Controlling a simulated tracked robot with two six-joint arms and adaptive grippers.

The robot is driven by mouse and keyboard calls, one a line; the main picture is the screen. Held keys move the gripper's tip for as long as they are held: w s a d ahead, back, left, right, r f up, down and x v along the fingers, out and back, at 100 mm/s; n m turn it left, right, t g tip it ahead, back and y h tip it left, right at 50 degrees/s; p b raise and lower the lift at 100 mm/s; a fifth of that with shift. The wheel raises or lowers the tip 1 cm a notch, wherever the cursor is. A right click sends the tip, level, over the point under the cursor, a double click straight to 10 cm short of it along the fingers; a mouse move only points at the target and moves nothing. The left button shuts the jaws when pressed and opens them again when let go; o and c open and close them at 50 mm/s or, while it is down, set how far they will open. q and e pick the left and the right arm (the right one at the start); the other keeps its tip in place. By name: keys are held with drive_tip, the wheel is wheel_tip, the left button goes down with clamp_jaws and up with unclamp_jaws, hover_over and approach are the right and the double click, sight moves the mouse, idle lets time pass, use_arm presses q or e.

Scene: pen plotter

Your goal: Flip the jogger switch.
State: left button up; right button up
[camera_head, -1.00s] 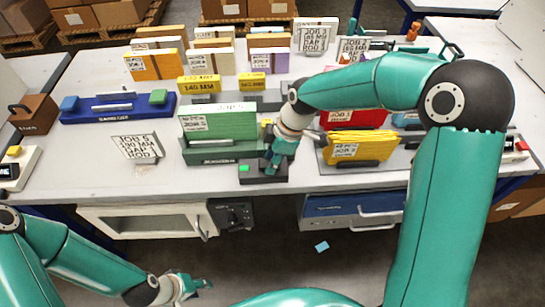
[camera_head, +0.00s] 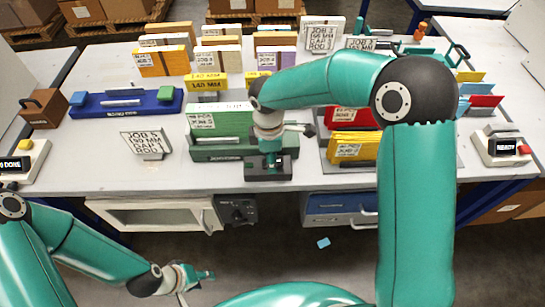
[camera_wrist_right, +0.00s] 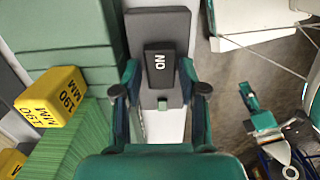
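The jogger (camera_head: 202,152) is a dark green rack holding green sheets (camera_head: 222,122) upright. A dark switch box (camera_head: 285,172) sits at its front right corner, partly hidden by my right gripper. In the right wrist view, the switch (camera_wrist_right: 160,63) is a black rocker marked with letters like "ON" turned around, on a grey base (camera_wrist_right: 158,22). My right gripper (camera_head: 270,162) points down over it. In the wrist view its fingers (camera_wrist_right: 160,92) are open, one on each side of the switch's lower end; contact cannot be told. My left gripper (camera_head: 203,275) hangs low, away from the table.
A yellow block marked "190 MM" (camera_wrist_right: 52,97) stands beside the green sheets. A yellow stack (camera_head: 355,146) is right of the switch. A "DONE" box (camera_head: 18,165) and a "READY" box (camera_head: 505,147) stand at the table's ends. A white card stand (camera_head: 147,144) is left of the jogger.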

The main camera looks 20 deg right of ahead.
drive_tip(key=shift+r, duration=0.1)
wheel_tip(320, 180, up, 12)
drive_tip(key=shift+a, duration=0.25)
drive_tip(key=shift+f, duration=0.2)
idle(0.5)
